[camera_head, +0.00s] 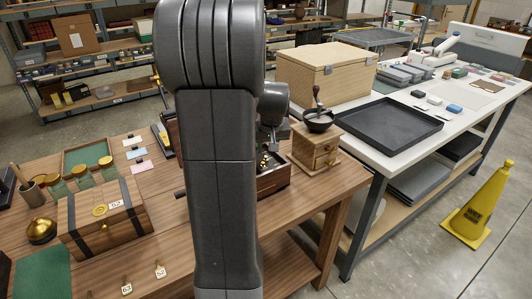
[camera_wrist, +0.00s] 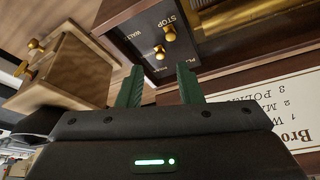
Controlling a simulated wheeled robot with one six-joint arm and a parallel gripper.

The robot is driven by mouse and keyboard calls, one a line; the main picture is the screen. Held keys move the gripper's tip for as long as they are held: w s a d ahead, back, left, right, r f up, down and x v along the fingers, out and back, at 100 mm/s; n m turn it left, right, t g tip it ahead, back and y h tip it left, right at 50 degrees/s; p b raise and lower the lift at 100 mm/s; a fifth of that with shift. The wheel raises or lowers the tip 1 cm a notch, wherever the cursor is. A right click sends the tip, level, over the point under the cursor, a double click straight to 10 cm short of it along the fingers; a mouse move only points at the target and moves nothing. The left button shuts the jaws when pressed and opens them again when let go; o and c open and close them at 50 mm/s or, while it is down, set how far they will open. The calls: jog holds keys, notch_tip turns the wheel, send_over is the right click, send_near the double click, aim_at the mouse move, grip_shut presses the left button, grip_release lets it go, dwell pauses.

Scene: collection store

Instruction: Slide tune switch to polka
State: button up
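The dark wooden music box (camera_wrist: 218,60) fills the top of the wrist view. Its black panel has two brass knobs: one (camera_wrist: 169,33) just below the word STOP, the other (camera_wrist: 159,52) lower and to its left. Letters like WALT show left of the knobs; a small label lies below, partly unreadable. The lower knob seems to be the tune switch, close to that bottom label. My gripper (camera_wrist: 160,71) is open, its green fingers apart and empty just below the knobs, with no visible contact. In the head view my arm hides most of the music box (camera_head: 273,182).
A printed tune card (camera_wrist: 268,108) is upside down at right in the wrist view. A wooden coffee grinder (camera_head: 316,150) stands close right of the box. A banded chest (camera_head: 105,220) and several jars stand left. Small tagged items lie at the table's front.

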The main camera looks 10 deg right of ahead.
aim_at(266, 157)
jog(key=shift+x, duration=2.15)
jog(key=shift+r, duration=0.1)
jog(key=shift+c, duration=0.2)
grip_shut()
